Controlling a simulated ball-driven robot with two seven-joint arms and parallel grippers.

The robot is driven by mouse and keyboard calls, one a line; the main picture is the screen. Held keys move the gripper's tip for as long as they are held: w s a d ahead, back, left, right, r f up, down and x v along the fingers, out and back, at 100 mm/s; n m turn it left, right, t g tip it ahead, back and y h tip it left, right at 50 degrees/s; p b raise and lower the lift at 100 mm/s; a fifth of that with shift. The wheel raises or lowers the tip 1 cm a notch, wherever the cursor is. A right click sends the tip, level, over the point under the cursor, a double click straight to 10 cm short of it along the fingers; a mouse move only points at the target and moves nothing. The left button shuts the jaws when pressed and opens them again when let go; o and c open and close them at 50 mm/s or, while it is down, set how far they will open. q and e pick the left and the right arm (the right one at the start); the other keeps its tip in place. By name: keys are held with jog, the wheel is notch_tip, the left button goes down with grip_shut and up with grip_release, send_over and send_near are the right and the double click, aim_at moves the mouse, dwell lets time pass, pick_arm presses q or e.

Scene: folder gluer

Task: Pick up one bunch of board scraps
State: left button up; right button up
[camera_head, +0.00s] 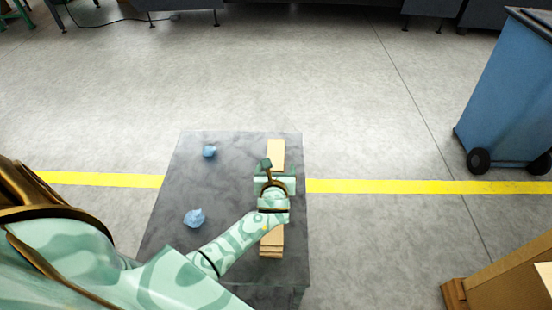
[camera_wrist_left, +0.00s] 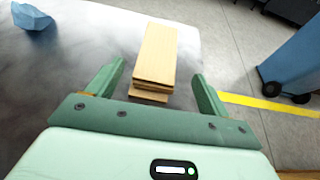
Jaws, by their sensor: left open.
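One bunch of board scraps (camera_head: 276,153), a stack of tan strips, lies toward the far right of the dark grey table (camera_head: 235,155). A second tan bunch (camera_head: 271,243) lies nearer, partly hidden under my left forearm. My left gripper (camera_head: 271,170) is open and empty at the near end of the far bunch. In the left wrist view, a layered tan bunch (camera_wrist_left: 156,55) lies ahead between the open fingers of the left gripper (camera_wrist_left: 158,82), with gaps on both sides. My right gripper is not in view.
Two crumpled light-blue lumps (camera_head: 209,151) (camera_head: 194,218) lie on the table's left part. A blue wheeled bin (camera_head: 508,90) stands at the right, and a cardboard box (camera_head: 500,280) at the lower right. A yellow line (camera_head: 400,187) crosses the open floor.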

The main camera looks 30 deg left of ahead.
aim_at(275, 163)
pick_arm(q)
jog(key=shift+x, duration=1)
jog(key=b+x, duration=0.1)
jog(key=x, duration=0.1)
jog(key=b+x, duration=0.2)
jog(key=shift+a+f, duration=0.25)
jog(key=shift+f, duration=0.15)
jog(key=shift+w+a, duration=0.15)
jog(key=shift+w, duration=0.15)
jog(key=shift+r, duration=0.1)
jog(key=shift+c, duration=0.9)
jog(key=c, duration=0.9)
